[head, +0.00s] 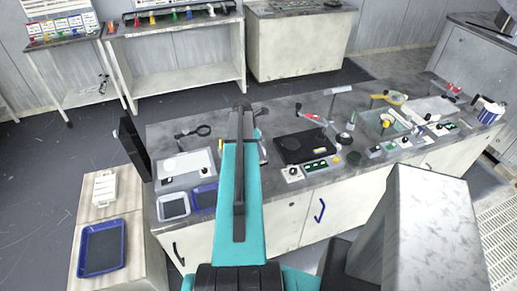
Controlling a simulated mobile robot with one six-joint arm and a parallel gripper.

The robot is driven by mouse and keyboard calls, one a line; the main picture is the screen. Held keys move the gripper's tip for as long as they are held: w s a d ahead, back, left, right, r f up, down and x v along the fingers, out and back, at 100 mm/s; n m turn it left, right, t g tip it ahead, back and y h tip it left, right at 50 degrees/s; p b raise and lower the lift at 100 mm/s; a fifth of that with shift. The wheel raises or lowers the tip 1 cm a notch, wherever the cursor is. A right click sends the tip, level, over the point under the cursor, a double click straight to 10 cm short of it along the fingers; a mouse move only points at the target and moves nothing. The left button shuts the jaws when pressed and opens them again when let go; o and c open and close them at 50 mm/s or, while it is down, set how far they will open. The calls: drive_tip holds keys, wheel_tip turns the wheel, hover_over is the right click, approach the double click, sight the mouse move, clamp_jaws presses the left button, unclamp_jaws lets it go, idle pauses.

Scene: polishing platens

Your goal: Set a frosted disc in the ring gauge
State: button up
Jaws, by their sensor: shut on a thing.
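My teal arm rises through the middle of the head view and covers part of the bench (270,112). My gripper is hidden behind the arm, so I cannot see what it holds. I cannot make out a frosted disc for certain. No ring gauge can be told for certain either. A dark ring with a handle (203,131) lies at the back left of the bench, but it is too small to identify.
A black box (304,147) stands right of my arm. Small fixtures crowd the right. Another blue tray (83,265) rests on a low cabinet. Dark floor lies behind.

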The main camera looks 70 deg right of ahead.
drive_tip(key=shift+d+f, duration=0.1)
idle(0.5)
drive_tip(key=o, duration=1.2)
drive_tip(key=b+v, duration=0.3)
drive_tip(key=v, duration=1)
drive_tip(key=shift+r, duration=0.4)
drive_tip(key=shift+r, duration=0.1)
idle(0.5)
